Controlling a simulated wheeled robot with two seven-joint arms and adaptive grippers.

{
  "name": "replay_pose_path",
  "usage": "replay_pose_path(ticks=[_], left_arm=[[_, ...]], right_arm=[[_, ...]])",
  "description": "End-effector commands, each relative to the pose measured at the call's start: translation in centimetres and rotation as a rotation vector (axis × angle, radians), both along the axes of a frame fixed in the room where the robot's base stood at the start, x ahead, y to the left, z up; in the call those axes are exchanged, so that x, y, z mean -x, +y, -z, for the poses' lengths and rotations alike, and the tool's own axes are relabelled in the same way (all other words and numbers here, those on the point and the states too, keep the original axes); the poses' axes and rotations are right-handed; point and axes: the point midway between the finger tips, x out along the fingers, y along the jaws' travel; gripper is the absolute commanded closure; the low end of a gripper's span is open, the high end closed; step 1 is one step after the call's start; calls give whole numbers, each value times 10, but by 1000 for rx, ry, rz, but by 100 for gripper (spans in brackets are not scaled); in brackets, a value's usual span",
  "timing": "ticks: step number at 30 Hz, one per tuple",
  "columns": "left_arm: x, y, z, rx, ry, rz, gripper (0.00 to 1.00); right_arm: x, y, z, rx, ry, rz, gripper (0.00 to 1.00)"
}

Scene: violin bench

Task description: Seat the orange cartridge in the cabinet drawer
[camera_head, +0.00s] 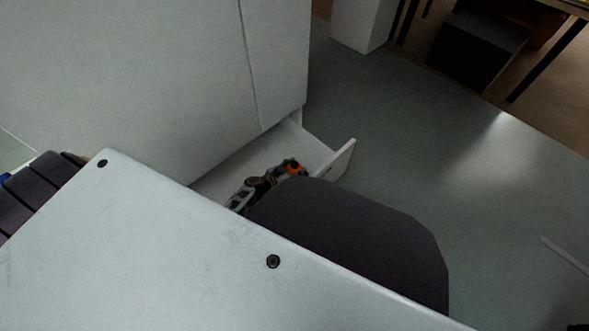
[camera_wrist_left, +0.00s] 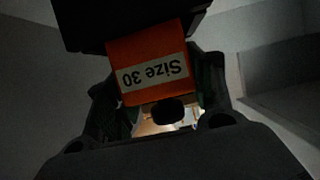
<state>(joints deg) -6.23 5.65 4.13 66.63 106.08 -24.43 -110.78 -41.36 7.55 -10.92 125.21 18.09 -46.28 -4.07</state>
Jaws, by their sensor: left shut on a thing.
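The orange cartridge (camera_wrist_left: 150,62) fills the middle of the left wrist view, with a pale label reading "Size 30" upside down. In the head view only a small orange part (camera_head: 294,167) shows. My left gripper (camera_wrist_left: 168,88) is shut on the cartridge, with a finger on each side. In the head view the left gripper (camera_head: 272,180) is over the open drawer (camera_head: 317,152) of the white cabinet (camera_head: 170,75). Whether the cartridge touches the drawer floor cannot be told. The near part of the drawer is hidden. My right gripper is not in view.
A white panel or tabletop (camera_head: 190,240) with dark screws covers the near left. A dark rounded shape (camera_head: 360,240), perhaps a chair back, stands in front of the drawer. Grey floor (camera_head: 450,140) is clear at right. A dark box (camera_head: 475,50) stands at the back.

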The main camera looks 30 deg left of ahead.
Motion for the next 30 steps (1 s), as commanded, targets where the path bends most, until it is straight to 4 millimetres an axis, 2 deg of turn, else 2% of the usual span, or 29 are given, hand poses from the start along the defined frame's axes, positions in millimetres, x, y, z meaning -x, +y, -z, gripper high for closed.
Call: replay_pose_path(ticks=[1,6,24,30], left_arm=[[0,0,1,0,0,0,45],[0,0,0,0,0,0,25],[0,0,-3,0,0,0,25],[15,5,-9,1,0,0,25]], right_arm=[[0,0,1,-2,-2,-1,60],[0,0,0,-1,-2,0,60],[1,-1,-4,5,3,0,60],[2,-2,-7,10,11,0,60]])
